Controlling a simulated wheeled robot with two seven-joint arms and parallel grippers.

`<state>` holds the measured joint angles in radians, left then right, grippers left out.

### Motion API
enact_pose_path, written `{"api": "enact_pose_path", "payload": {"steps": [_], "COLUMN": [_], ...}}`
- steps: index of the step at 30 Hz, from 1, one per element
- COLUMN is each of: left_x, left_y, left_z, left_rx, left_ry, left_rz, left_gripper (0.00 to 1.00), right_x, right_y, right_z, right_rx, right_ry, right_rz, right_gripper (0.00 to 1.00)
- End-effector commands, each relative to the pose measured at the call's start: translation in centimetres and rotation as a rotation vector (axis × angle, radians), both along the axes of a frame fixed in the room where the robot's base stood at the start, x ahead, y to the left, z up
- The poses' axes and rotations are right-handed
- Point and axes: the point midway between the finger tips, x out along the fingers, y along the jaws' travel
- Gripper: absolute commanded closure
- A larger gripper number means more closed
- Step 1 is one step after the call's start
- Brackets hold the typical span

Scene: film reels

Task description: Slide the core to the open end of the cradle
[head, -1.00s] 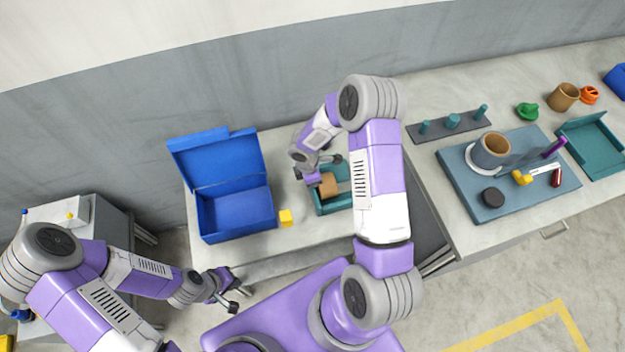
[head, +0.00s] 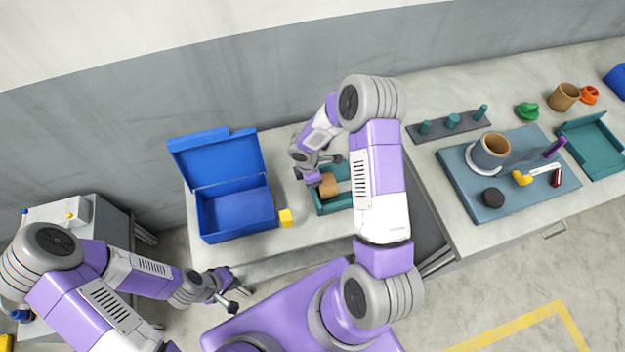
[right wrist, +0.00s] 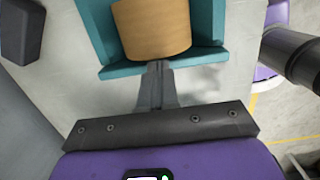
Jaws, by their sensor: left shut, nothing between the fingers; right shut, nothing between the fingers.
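The core (head: 328,185), a tan-brown cylinder, lies in a teal cradle (head: 333,208) on the middle table. My right arm hides the cradle's right part. In the right wrist view the core (right wrist: 152,28) lies on its side between the cradle's walls (right wrist: 215,62). My right gripper (right wrist: 158,68) is shut and empty, its tips at the core's near side; whether they touch it I cannot tell. In the head view this gripper (head: 318,174) is at the cradle's left end. My left gripper (head: 233,297) is shut and empty, in front of the table, away from the cradle.
A counter at the right holds a blue-grey board (head: 480,208), a peg rack (head: 435,132) and another teal tray (head: 590,148).

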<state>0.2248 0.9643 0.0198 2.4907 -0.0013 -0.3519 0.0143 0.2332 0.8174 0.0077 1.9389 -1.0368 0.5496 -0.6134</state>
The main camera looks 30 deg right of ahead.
Motion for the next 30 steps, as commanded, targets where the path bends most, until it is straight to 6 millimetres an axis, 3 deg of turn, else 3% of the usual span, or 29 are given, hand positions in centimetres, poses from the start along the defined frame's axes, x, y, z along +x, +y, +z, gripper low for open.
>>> {"api": "enact_pose_path", "payload": {"steps": [13,30], "left_x": [0.0,0.0], "left_y": [0.0,0.0], "left_z": [0.0,0.4], "left_rx": [0.000,0.000], "left_ry": [0.000,0.000], "left_rz": [0.000,0.000], "left_gripper": [1.00,1.00], "right_x": [0.0,-0.6], "right_y": [-0.2,-2.4], "right_z": [0.0,0.0], "right_rx": [0.000,0.000], "right_ry": [0.000,0.000], "right_rz": [-0.001,-0.001], "right_gripper": [1.00,1.00]}}
